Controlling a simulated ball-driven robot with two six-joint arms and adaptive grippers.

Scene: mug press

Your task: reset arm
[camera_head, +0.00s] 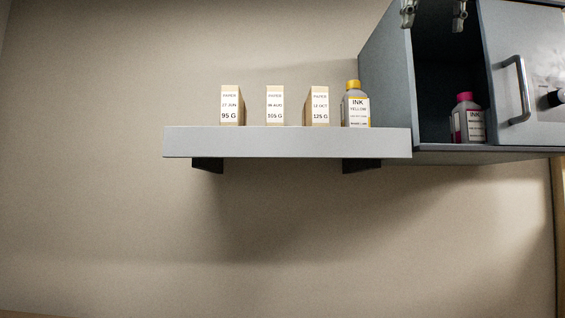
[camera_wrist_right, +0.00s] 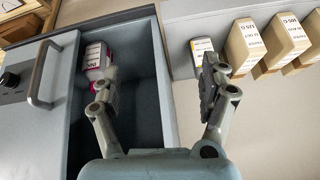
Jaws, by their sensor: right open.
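My right gripper (camera_head: 434,12) shows at the top edge of the head view, in front of the grey cabinet (camera_head: 383,88). In the right wrist view my right gripper (camera_wrist_right: 160,76) has its two fingers wide apart with nothing between them. A magenta-capped ink bottle (camera_head: 468,121) stands in the cabinet's open compartment. It also shows in the wrist view (camera_wrist_right: 95,62), partly hidden behind one finger. A yellow-capped ink bottle (camera_head: 355,106) stands at the right end of the shelf (camera_head: 285,142). My left gripper is in neither view.
Several paper boxes stand on the shelf, among them a 95 G box (camera_head: 231,106) and a 125 G box (camera_head: 318,107). The cabinet's right side has a panel with a handle (camera_head: 519,90) and a dark knob (camera_head: 555,98). The wall below the shelf is bare.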

